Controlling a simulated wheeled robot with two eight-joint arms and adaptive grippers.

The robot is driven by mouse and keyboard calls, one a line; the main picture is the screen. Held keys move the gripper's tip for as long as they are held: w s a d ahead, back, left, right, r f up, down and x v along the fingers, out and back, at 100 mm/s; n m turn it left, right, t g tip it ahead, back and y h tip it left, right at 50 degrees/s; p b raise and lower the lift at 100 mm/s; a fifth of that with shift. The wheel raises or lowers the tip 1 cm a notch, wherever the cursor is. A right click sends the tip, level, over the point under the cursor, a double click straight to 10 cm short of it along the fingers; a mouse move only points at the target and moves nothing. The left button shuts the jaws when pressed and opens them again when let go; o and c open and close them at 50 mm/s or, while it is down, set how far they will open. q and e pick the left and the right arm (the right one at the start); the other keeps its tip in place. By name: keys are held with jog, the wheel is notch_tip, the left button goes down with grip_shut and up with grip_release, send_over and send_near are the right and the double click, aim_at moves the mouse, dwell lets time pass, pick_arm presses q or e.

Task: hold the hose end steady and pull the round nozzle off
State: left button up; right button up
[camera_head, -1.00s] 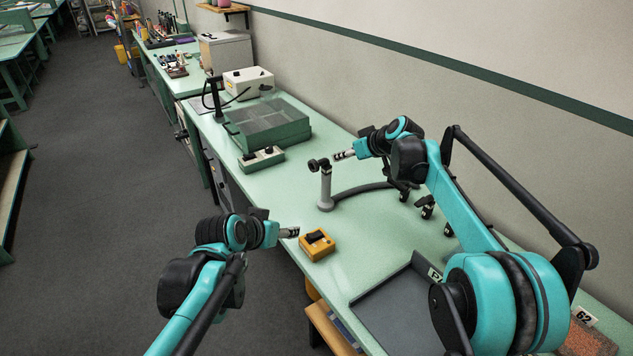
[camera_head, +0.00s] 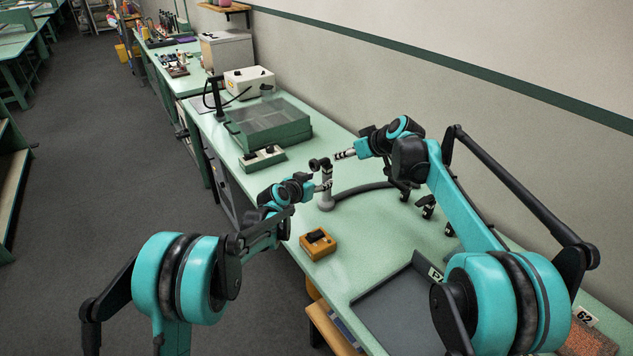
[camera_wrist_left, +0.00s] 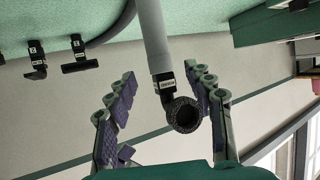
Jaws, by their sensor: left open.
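The grey hose end (camera_head: 326,199) stands upright on the green bench, with the black round nozzle (camera_head: 318,163) at its top. In the left wrist view the grey hose end (camera_wrist_left: 153,40) carries a labelled black elbow, and the open round mouth of the nozzle (camera_wrist_left: 184,114) faces the camera. My left gripper (camera_head: 325,186) is beside the hose end; in its wrist view its fingers (camera_wrist_left: 168,105) are apart, one on each side of the nozzle, with gaps visible. My right gripper (camera_head: 342,155) is just right of the nozzle; whether it is open is unclear.
A dark hose (camera_head: 362,188) curves right from the stand. Several other black fittings (camera_head: 428,207) lie or stand behind, partly hidden by my right arm.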

aim_at(325, 177)
pick_arm(q)
jog(key=x, duration=0.7)
grip_shut()
